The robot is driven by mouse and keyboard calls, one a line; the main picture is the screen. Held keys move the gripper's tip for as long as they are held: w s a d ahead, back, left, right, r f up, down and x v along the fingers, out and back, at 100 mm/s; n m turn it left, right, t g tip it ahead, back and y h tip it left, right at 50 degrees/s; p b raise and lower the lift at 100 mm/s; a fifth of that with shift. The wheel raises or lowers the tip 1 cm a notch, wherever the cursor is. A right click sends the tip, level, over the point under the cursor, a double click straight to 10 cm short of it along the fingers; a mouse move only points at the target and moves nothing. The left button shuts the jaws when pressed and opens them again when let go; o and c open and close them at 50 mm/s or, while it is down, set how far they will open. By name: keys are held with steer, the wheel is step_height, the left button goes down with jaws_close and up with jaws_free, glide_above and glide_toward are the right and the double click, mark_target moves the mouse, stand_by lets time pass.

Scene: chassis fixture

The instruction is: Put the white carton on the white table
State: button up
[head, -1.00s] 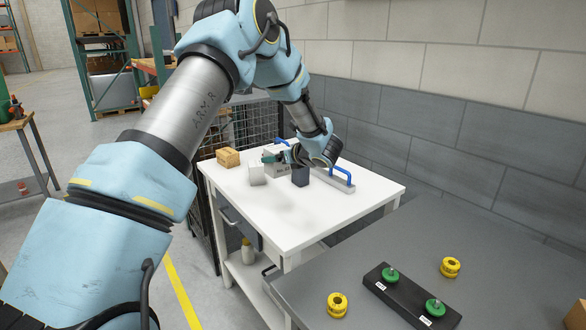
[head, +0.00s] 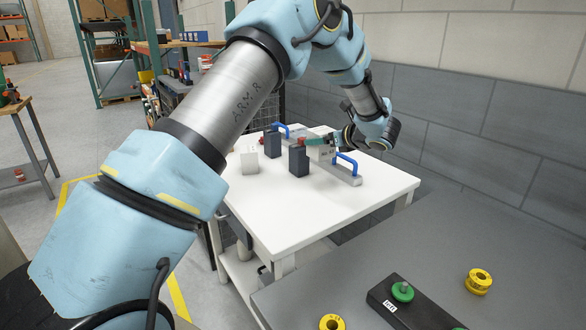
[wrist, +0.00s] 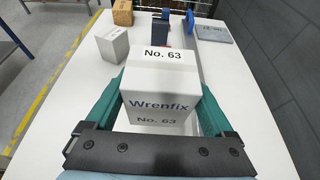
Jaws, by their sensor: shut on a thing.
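The white carton (wrist: 160,95), marked "Wrenfix" and "No. 63", sits between the two teal fingers of my gripper (wrist: 160,108) in the wrist view. The fingers are shut on its two sides. In the head view the carton (head: 323,152) is partly hidden by a dark block and my gripper (head: 316,143). It is over the white table (head: 290,215), towards the table's wall side. I cannot tell whether its base touches the table top.
A white block (head: 250,162) and dark blocks (head: 299,160) (head: 272,145) stand on the table. A grey bar with blue handles (head: 347,163) lies close to the carton. A brown box (wrist: 122,12) and grey plate (wrist: 213,34) show farther off. The near table top is clear.

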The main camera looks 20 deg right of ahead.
steer(key=shift+w+d+f, duration=0.15)
steer(key=shift+f, duration=0.35)
step_height(320, 180, down, 9)
steer(key=p, duration=0.4)
steer(key=shift+r, duration=0.15)
steer(key=shift+f, duration=0.5)
steer(key=shift+f+b, duration=0.15)
steer(key=shift+b, duration=0.15)
steer(key=o, duration=1.5)
steer(key=shift+r+p, duration=0.2)
steer(key=shift+p, duration=0.15)
steer(key=b+v, duration=0.4)
steer(key=v, duration=0.6)
steer(key=shift+s+f, duration=0.1)
steer(key=shift+s, duration=0.1)
steer(key=shift+b+v, duration=0.3)
steer(key=shift+v, duration=0.5)
